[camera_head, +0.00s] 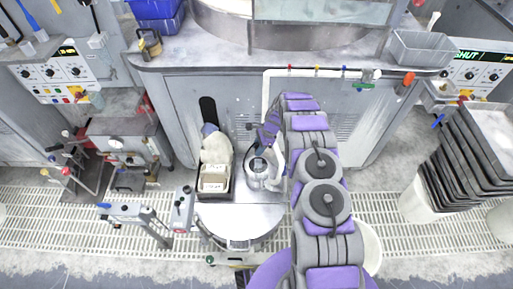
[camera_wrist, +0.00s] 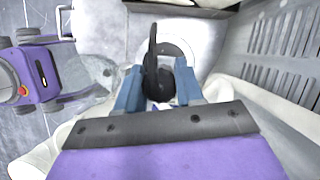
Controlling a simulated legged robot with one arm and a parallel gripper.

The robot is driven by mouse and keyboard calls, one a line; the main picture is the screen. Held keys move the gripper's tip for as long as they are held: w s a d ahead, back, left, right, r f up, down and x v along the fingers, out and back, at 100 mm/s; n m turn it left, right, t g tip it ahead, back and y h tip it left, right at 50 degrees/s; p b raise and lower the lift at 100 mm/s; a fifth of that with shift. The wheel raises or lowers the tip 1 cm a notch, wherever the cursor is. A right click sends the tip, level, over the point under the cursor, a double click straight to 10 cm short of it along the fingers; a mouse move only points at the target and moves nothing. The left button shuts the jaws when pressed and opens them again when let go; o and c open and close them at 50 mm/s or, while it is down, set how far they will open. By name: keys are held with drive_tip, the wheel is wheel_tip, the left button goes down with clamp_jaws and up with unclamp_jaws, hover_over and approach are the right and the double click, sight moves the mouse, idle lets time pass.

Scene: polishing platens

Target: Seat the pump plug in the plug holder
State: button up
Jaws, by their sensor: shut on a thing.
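In the wrist view my gripper (camera_wrist: 158,88) has its two blue fingers on either side of a black piece, which I take to be the pump plug (camera_wrist: 153,72). The fingers are shut on it, and a narrow black part stands up from it. A pale ring (camera_wrist: 181,48) on a light surface lies just behind the plug and may be the plug holder; the plug partly covers it. I cannot tell whether they touch. In the head view my gripper (camera_head: 262,150) is low beside the cabinet front, above a small white and grey fixture (camera_head: 262,178).
A round grey platform (camera_head: 240,220) is in front. The cabinet (camera_head: 350,125) rises behind, and a slotted panel (camera_wrist: 283,50) is close on the right in the wrist view. Stacked trays (camera_head: 460,165) stand at right.

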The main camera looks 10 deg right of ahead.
drive_tip(key=shift+d+f, duration=0.3)
drive_tip(key=shift+f, duration=0.1)
drive_tip(key=shift+b+x, duration=0.35)
drive_tip(key=shift+x, duration=1.6)
drive_tip(key=shift+w+d+f, duration=0.1)
drive_tip(key=shift+d+f, duration=0.3)
drive_tip(key=shift+f, duration=0.15)
drive_tip(key=shift+d+f, duration=0.1)
drive_tip(key=shift+d, duration=0.15)
drive_tip(key=shift+a, duration=0.3)
drive_tip(key=shift+d, duration=0.1)
drive_tip(key=shift+d, duration=0.2)
drive_tip(key=shift+a, duration=0.3)
drive_tip(key=shift+d+f+b, duration=0.1)
drive_tip(key=shift+f+b, duration=0.4)
drive_tip(key=shift+f, duration=1.1)
